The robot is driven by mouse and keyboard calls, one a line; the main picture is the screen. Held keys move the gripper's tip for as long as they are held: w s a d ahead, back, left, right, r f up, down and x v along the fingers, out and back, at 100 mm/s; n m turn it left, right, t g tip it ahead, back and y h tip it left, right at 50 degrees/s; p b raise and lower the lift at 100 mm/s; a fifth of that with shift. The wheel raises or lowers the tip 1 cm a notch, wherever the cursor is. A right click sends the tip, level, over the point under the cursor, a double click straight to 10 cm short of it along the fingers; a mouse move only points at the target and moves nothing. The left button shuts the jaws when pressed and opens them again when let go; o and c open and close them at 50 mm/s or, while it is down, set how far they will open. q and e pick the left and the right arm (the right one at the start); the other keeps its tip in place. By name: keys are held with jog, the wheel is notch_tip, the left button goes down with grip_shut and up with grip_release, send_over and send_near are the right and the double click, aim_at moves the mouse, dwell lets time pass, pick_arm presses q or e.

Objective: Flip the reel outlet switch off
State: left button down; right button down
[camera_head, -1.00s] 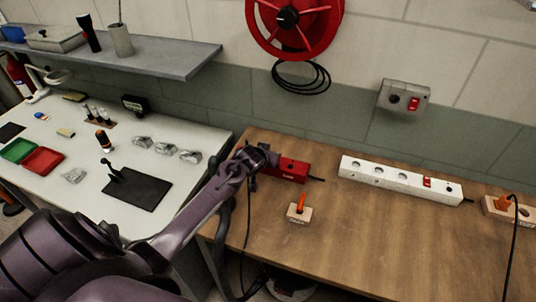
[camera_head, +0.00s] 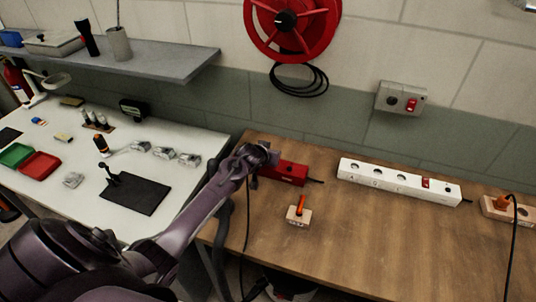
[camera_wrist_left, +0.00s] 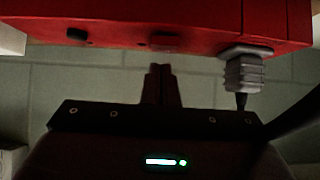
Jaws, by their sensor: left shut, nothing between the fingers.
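My left gripper (camera_head: 268,156) is at the left end of a red box (camera_head: 290,172) on the wooden bench. In the left wrist view the fingers (camera_wrist_left: 161,72) are shut and empty, close to the edge of the red box (camera_wrist_left: 130,14). I cannot tell whether they touch it. A grey cable gland (camera_wrist_left: 244,70) with a dark cable is on the box at the right. A grey wall outlet (camera_head: 391,99) has a red switch (camera_head: 411,104). A red reel (camera_head: 307,40) hangs on the wall. My right gripper is out of view.
A white power strip (camera_head: 387,189) with a red switch (camera_head: 426,183) lies to the right of the red box. A small block with an orange lever (camera_head: 301,204) stands in front. The bench front is mostly clear. A white table (camera_head: 90,203) is at left.

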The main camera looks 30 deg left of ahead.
pick_arm(q)
jog(key=r+p, duration=0.4)
jog(key=r, duration=0.1)
jog(key=shift+w+a, duration=0.1)
jog(key=shift+w, duration=0.25)
jog(key=shift+s+d+b, duration=0.2)
jog(key=shift+s+b, duration=0.35)
jog(key=shift+s, duration=0.1)
jog(key=s+d+r+b, duration=0.1)
jog(key=s+r, duration=0.4)
jog(key=r, duration=0.2)
jog(key=shift+d+f, duration=0.1)
